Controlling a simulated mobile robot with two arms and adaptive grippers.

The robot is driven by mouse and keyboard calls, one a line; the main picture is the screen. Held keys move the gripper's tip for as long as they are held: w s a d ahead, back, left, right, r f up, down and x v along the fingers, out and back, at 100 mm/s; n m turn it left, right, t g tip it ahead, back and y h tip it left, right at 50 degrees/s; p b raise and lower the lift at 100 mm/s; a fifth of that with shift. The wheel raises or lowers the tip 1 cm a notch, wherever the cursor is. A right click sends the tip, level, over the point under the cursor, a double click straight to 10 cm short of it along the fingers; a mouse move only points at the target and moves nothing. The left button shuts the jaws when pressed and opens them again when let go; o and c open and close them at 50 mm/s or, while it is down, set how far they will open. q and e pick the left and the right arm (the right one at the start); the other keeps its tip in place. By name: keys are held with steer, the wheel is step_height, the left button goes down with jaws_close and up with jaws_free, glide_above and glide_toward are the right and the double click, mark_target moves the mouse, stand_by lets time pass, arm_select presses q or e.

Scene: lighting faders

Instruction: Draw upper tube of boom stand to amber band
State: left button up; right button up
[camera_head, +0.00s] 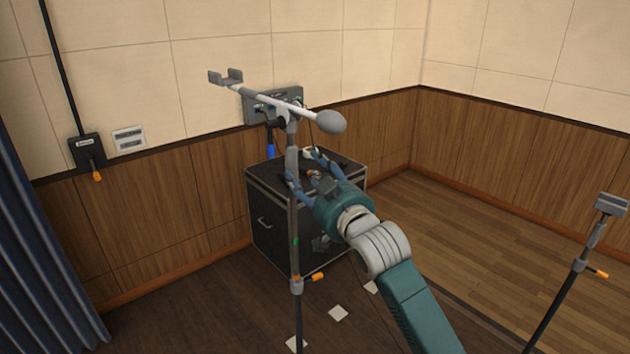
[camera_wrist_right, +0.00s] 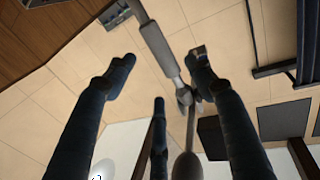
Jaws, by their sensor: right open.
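The boom stand has a grey upright tube (camera_head: 294,225) in front of a black case. Its tilted boom (camera_head: 262,101) has a forked end at the left and a grey rounded weight (camera_head: 331,121) at the right. A collar with an orange knob (camera_head: 317,277) sits low on the upright, and a small green mark shows above it. My right gripper (camera_head: 302,166) is open at the upright's upper part, below the boom joint; contact is unclear. In the right wrist view its fingers are spread, with a grey rod (camera_wrist_right: 158,48) between and beyond them. My left gripper is not in view.
The black case (camera_head: 268,232) stands close behind the stand, with a wall panel (camera_head: 259,108) above. Another stand (camera_head: 561,301) with an orange knob is at the right. A wall box (camera_head: 86,150) and blue curtain (camera_head: 40,250) are at the left.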

steer(key=shift+v, duration=1.65)
